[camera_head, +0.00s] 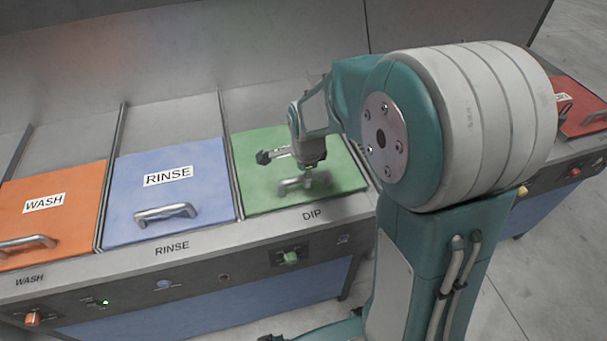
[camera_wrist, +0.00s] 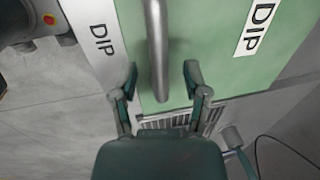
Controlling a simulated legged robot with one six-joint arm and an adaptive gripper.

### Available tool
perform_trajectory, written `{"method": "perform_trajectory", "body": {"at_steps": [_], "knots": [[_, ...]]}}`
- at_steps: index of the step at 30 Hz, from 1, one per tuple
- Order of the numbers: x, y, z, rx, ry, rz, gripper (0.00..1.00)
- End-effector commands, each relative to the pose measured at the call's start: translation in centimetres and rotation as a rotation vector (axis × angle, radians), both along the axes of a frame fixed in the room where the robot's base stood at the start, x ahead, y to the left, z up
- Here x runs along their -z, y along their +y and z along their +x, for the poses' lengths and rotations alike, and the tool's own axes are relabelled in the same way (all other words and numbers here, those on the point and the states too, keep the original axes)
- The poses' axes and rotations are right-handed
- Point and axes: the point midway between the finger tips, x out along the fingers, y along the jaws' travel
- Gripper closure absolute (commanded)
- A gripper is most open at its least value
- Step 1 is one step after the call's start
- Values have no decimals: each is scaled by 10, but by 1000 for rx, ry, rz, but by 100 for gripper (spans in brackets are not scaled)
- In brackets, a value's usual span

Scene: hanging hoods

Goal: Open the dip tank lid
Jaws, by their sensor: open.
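The dip tank lid (camera_head: 262,190) is green and lies flat and closed on the tank, third from the left in the head view. Its metal bar handle (camera_head: 304,181) is near the front edge. In the wrist view the green lid (camera_wrist: 210,50) carries a DIP label, and the handle (camera_wrist: 156,45) runs down toward my gripper (camera_wrist: 160,82). My gripper is open, with one finger on each side of the handle's near end. The fingers look apart from the bar. In the head view my arm hides part of the lid and its label.
The blue RINSE lid (camera_head: 172,190) and orange WASH lid (camera_head: 50,215) are closed to the left. A red lid (camera_head: 580,108) shows at the far right, behind my arm. Knobs, including a green one (camera_head: 290,257), line the front panel. Grey floor lies in front.

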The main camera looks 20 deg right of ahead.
Motion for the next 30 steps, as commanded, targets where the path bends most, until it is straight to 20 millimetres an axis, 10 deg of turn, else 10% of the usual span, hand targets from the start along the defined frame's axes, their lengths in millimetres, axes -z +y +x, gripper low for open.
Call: {"method": "perform_trajectory", "body": {"at_steps": [13,18,30], "knots": [[16,0,3,0,-1,0,40],[16,0,3,0,-1,0,100],[17,0,14,0,1,1,100]]}}
